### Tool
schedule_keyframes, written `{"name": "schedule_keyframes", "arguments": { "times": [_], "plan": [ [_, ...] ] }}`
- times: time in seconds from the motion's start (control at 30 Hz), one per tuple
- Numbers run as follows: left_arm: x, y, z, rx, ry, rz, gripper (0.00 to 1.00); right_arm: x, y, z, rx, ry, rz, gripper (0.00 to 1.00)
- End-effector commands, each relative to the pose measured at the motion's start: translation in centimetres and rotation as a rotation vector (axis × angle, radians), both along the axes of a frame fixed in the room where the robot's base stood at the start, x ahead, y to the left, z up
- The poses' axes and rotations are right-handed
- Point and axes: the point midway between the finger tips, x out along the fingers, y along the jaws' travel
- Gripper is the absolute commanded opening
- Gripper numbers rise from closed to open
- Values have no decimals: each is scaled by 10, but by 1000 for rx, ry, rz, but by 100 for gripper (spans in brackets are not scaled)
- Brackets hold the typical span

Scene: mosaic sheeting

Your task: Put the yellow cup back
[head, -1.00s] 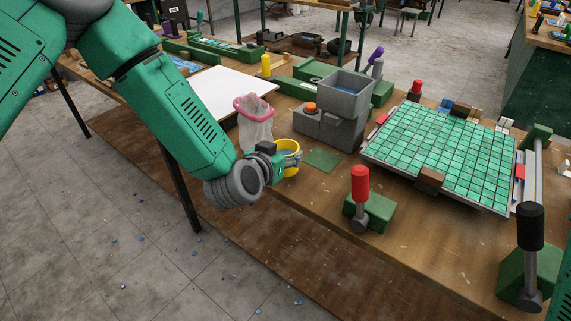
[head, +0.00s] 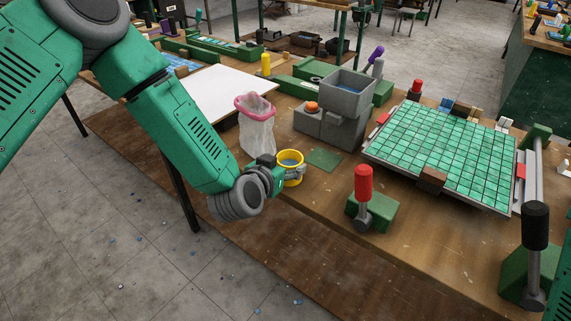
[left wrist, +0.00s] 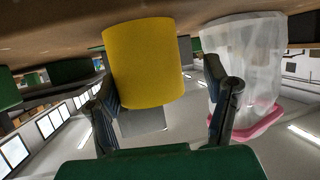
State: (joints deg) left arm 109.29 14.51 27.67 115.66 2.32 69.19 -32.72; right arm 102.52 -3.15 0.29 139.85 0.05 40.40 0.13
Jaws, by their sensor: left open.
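In the left wrist view, which is upside down, the cup (left wrist: 145,62) is between the two open fingers (left wrist: 168,105), nearer the left one, with a gap to the right one. Whether the left finger touches it I cannot tell. My right gripper is not in view.
A clear bag with a pink rim (head: 256,125) stands close behind the gripper. A grey bin (head: 348,95) and a block with an orange button (head: 311,108) are behind the cup. A red-handled tool (head: 363,185) and the green-tiled tray (head: 440,150) are to the right.

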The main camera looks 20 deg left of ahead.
Motion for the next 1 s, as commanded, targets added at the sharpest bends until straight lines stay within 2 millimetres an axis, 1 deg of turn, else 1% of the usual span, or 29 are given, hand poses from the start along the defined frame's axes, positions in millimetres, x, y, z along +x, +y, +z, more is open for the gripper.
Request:
{"name": "schedule_keyframes", "arguments": {
  "times": [0.1, 0.17, 0.27, 0.5, 0.6, 0.7, 0.83, 1.0],
  "plan": [
    [0, -2, 5, 1, -1, 0, 70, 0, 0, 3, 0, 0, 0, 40],
    [-5, -4, 7, 2, 1, -3, 70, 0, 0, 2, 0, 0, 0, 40],
    [-20, -3, 13, 5, 0, -4, 70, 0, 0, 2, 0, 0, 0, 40],
    [-69, 7, 32, 2, 1, -4, 70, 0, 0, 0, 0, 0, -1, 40],
    [-86, 11, 39, -1, 1, -3, 70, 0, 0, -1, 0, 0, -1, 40],
    [-98, 13, 43, -2, 1, -2, 70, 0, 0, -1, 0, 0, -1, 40],
    [-107, 13, 48, 0, 0, -2, 70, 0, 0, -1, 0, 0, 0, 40],
    [-110, 12, 50, 2, -1, -1, 70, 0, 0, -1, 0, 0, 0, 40]
  ]
}}
